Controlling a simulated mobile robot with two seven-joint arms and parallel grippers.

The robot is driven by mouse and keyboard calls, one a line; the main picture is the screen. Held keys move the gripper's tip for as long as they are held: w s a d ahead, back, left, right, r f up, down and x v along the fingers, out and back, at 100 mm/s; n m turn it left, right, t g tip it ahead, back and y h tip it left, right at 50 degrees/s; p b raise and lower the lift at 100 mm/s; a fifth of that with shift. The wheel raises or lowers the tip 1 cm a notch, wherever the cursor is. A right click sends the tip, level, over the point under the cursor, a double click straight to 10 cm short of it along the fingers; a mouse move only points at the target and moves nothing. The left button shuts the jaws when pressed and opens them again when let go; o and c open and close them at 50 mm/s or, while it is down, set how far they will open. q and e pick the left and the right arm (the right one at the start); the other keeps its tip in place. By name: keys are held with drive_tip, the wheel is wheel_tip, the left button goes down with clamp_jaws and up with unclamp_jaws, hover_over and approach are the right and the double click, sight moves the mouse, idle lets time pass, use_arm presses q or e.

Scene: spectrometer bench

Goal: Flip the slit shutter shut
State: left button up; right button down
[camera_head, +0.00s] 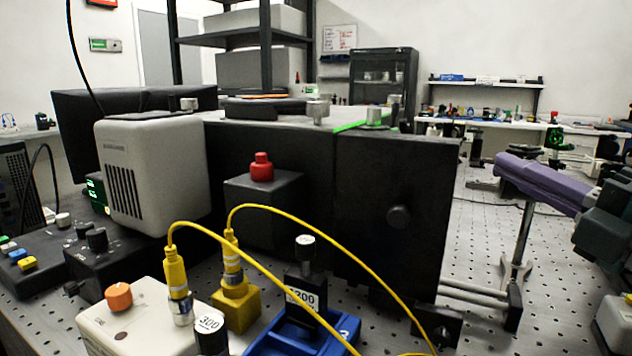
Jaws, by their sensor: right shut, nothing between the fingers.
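The black spectrometer housing (300,150) stands in the middle of the bench. Its near face has a dark panel (425,190) on the right with a round black knob (398,216). I cannot tell for sure which part is the slit shutter or how it stands. My right gripper (508,168) reaches in from the right edge with long purple fingers, closed and empty. In the picture its tip is to the right of the housing, apart from it. My left gripper is not in view.
A red knob (262,167) tops a black box before the housing. Yellow cables (330,240), a blue tray (290,341) and a white box (140,325) crowd the front. A post (523,235) and metal rods (475,291) stand below the right gripper. Perforated bench (470,225) shows beyond.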

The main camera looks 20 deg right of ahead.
use_arm(q)
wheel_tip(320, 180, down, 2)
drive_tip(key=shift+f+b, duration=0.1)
drive_tip(key=shift+b, duration=0.35)
use_arm(e)
drive_tip(key=n+y, duration=0.1)
drive_tip(key=f+n, duration=0.1)
drive_tip(key=shift+s+a+n+y, duration=0.2)
drive_tip(key=shift+n+y, duration=0.1)
drive_tip(key=shift+y, duration=0.1)
drive_tip(key=shift+r, duration=0.1)
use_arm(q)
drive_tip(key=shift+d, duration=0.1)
use_arm(e)
drive_tip(key=shift+w, duration=0.1)
approach(406, 125)
drive_tip(key=d+x, duration=0.1)
drive_tip(key=x, duration=0.4)
drive_tip(key=shift+w+a+r+p, duration=0.2)
drive_tip(key=shift+w+a+p, duration=0.35)
drive_tip(key=shift+w, duration=0.35)
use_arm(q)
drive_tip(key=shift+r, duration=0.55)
